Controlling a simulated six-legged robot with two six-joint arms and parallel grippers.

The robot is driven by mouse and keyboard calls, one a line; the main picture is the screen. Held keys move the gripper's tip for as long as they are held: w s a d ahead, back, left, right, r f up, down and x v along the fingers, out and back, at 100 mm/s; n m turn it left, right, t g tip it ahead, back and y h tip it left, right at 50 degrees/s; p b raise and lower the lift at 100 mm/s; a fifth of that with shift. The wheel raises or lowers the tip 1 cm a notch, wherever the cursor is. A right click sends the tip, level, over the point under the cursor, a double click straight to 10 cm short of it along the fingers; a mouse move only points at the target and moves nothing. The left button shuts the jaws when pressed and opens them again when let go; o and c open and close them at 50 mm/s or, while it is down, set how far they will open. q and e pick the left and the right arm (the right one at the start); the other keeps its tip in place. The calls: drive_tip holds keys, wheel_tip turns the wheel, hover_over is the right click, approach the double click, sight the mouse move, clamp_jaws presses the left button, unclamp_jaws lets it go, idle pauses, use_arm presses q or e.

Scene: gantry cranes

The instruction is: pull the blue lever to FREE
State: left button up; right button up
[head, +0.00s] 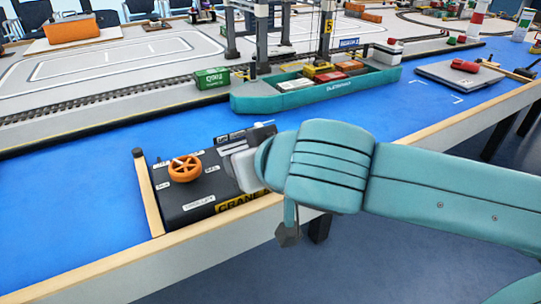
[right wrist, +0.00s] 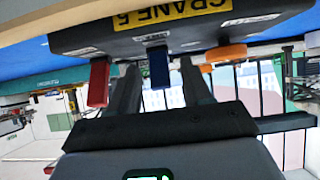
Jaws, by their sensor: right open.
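The dark control box (head: 190,205) with a yellow CRANE sign stands at the table's front edge. In the head view my right arm hides its levers. The right wrist view looks upside down. There the blue lever (right wrist: 158,66) projects from the box between the two fingers of my right gripper (right wrist: 160,78). The gripper is open, with a finger on each side of the lever; I cannot tell whether either touches it. A red lever (right wrist: 99,82) is just left of the fingers. The small labels by the levers are unreadable. My left gripper is in neither view.
A wooden strip (head: 148,193) stands left of the box. Blue tabletop is clear behind it, before a teal ship (head: 315,94) and a green container (head: 212,78).

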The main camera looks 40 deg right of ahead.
use_arm(q)
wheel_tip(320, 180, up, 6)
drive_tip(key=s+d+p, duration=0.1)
drive_tip(key=p, duration=0.4)
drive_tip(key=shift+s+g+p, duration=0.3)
drive_tip(key=shift+p, duration=0.1)
use_arm(e)
drive_tip(key=v, duration=1.4)
drive_tip(key=shift+s+r, duration=0.15)
drive_tip(key=shift+s, duration=0.2)
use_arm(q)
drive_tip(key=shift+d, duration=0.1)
use_arm(e)
drive_tip(key=shift+c, duration=0.3)
idle(1.0)
